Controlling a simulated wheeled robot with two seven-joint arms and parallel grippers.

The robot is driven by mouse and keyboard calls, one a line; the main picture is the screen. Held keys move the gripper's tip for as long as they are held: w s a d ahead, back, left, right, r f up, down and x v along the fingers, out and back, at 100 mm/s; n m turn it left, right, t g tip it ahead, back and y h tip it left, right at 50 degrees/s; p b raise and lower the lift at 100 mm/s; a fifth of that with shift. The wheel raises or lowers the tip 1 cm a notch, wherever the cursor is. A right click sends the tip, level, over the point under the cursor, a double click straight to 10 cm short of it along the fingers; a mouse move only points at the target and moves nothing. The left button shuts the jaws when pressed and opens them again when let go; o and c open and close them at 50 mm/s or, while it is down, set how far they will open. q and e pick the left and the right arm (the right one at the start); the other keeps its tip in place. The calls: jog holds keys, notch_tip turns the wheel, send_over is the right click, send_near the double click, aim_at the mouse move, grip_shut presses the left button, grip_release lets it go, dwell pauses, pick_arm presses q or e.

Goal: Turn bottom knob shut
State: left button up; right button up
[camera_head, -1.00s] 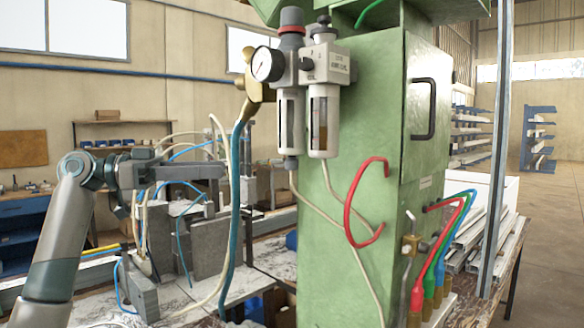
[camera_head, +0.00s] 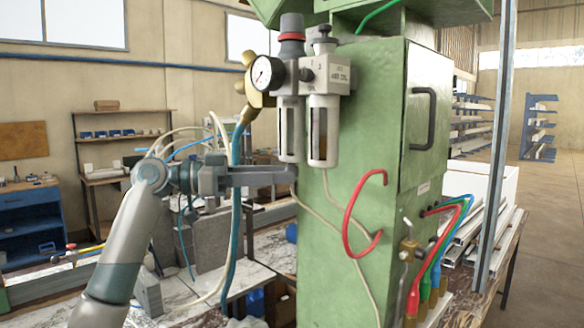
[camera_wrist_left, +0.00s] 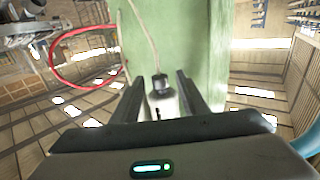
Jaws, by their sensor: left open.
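The filter-regulator unit with a round gauge (camera_head: 267,70) hangs on the green cabinet's left side. Its left bowl (camera_head: 289,130) points down. The bottom knob is hidden behind my finger in the head view; in the left wrist view the dark knob (camera_wrist_left: 162,84) shows below the bowl, with a pale tube running from it. My left gripper (camera_head: 290,174) reaches in from the left just under that bowl. In the left wrist view its fingers (camera_wrist_left: 160,84) are open, one on each side of the knob, with gaps visible. My right gripper is not in view.
The green cabinet (camera_head: 345,230) stands close to the right of my fingertips. A second bowl (camera_head: 323,135) hangs beside the first. A red hose (camera_head: 350,210) loops off the cabinet front.

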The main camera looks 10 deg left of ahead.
pick_arm(q)
jog(key=shift+p+x, duration=0.45)
jog(key=shift+x, duration=1.2)
grip_shut()
